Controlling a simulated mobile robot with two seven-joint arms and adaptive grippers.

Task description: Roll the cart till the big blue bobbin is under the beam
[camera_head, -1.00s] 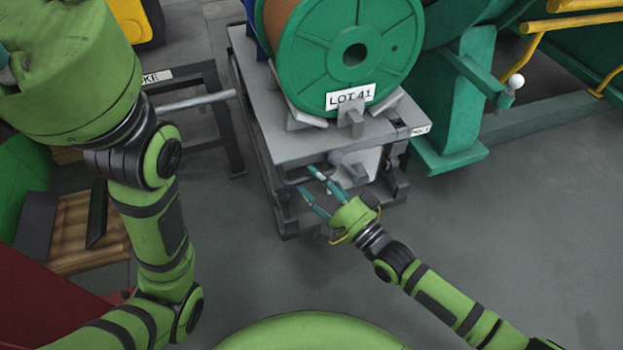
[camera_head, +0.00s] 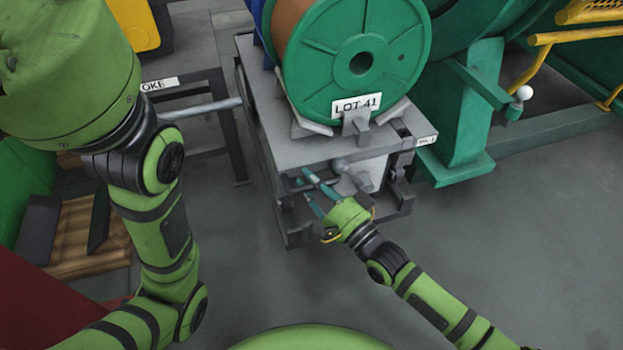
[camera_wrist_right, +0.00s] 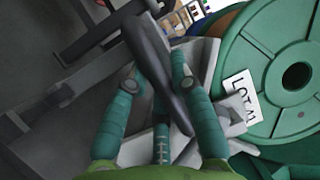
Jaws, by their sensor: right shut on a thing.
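The grey cart (camera_head: 262,150) stands in the middle of the head view. On it sits a large bobbin (camera_head: 340,60) with a green flange, brown winding and a "LOT 41" label. A strip of blue (camera_head: 262,22) shows behind it; most of that thing is hidden. My right gripper (camera_head: 307,186) is at the cart's near end, below the deck. It is shut on the dark handle bar (camera_wrist_right: 150,58), which runs between its fingers in the right wrist view. I cannot make out a beam overhead.
A dark frame (camera_head: 232,135) with a sign ending in "OKE" and a steel rod (camera_head: 200,108) stands left of the cart. Green machinery (camera_head: 465,125) stands close on the right. A wooden pallet (camera_head: 90,245) lies at left. The floor at front right is clear.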

